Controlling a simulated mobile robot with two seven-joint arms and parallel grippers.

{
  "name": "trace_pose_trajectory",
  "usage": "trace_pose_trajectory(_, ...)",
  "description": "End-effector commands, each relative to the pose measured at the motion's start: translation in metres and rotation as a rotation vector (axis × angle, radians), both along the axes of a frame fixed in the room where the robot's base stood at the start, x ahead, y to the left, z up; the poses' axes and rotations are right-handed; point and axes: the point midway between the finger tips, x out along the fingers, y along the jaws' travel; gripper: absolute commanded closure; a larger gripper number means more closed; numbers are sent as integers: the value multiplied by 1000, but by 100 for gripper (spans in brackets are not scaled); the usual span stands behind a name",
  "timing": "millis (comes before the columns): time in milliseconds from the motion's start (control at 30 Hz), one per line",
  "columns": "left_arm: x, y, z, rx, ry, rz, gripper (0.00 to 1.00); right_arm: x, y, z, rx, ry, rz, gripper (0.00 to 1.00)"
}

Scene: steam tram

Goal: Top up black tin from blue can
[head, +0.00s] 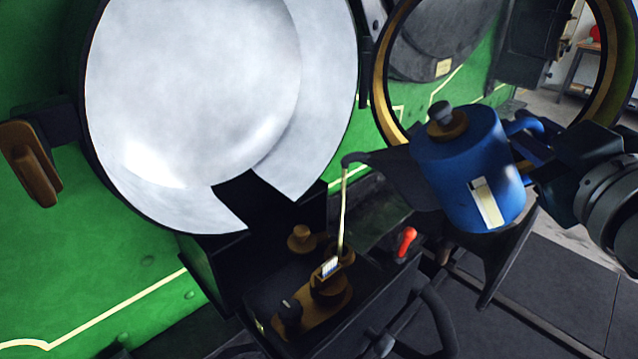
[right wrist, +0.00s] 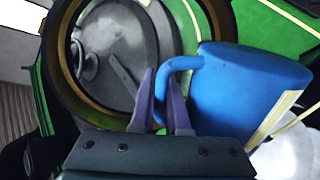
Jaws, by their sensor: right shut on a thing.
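The blue can (head: 468,165), with a dark knob on a brass lid cap and a pale label, is held in the air, tilted with its dark spout to the left. A thin pale stream (head: 344,205) falls from the spout tip into a brass filler cup (head: 333,277) on the box-like black tin (head: 377,308). A small white-and-blue mark shows on the cup. My right gripper (head: 530,150) is shut on the can's handle; in the right wrist view its purple fingers (right wrist: 164,102) are at the blue handle loop. My left gripper is not in view.
A brass knob (head: 301,238), a black knob (head: 290,311) and a red-tipped lever (head: 406,241) stand close around the cup. A large pale round disc (head: 190,90) hangs on the green wall. A brass-rimmed ring (head: 381,75) is behind the can.

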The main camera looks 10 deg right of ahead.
Motion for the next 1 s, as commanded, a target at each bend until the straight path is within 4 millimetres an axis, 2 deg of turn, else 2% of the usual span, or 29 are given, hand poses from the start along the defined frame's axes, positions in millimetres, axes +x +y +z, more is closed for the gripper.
trace_pose_trajectory(567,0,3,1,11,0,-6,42,0,0,2,-1,-3,1,100)
trace_pose_trajectory(1000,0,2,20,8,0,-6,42,1,4,19,-79,14,0,100)
